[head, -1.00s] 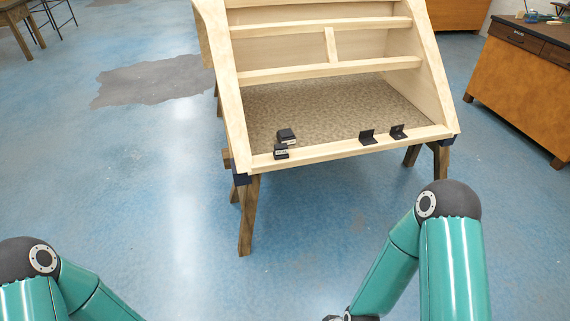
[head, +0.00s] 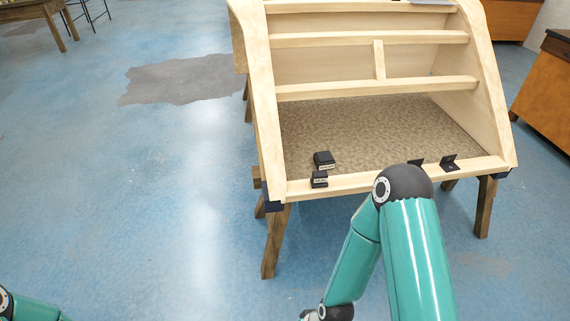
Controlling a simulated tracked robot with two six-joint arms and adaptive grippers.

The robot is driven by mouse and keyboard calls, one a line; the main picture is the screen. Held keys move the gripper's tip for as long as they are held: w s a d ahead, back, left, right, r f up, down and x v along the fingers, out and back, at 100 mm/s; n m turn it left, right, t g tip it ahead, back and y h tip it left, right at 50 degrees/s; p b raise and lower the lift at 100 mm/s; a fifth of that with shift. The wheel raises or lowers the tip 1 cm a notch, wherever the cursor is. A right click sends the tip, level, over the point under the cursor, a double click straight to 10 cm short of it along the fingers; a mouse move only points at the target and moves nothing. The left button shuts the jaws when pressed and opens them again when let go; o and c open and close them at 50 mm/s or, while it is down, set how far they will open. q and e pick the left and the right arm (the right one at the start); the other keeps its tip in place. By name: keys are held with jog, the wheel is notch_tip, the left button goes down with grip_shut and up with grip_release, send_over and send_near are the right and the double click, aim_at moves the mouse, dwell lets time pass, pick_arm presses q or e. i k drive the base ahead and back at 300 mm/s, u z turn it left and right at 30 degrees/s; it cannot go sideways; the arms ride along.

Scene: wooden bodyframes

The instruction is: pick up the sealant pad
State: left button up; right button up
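I cannot tell from the labels which one, if either, is the sealant pad. My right arm reaches down in front of the bodyframe, and its wrist is cut off at the bottom edge. Only a bit of my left arm shows at the bottom left. Neither gripper's fingers are in view.
The bodyframe (head: 370,39) stands on wooden trestle legs. Two black brackets are on its front rail; one (head: 449,163) is clear, the other (head: 416,162) partly hidden by my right arm. An orange cabinet (head: 545,100) stands right.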

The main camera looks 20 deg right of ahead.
aim_at(319, 178)
jog(key=i, duration=1)
jog(key=z, duration=0.55)
